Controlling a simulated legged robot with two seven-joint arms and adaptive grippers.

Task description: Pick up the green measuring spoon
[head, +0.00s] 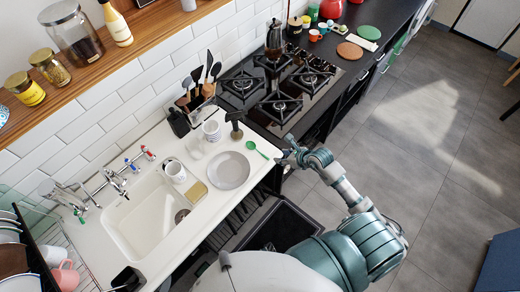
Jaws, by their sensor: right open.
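A green measuring spoon (252,146) lies on the white counter near its front right corner, between the grey plate and the hob. Its bowl is at the upper left and its thin handle runs down to the right. My right gripper (282,153) is open and empty, just right of the handle end, at the counter's front edge. It appears apart from the spoon, though its exact height is hard to tell.
A grey plate (229,170) lies left of the spoon. The gas hob (280,84) is to the upper right, the sink (148,219) to the left. An open dark appliance door (279,229) is below the counter.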

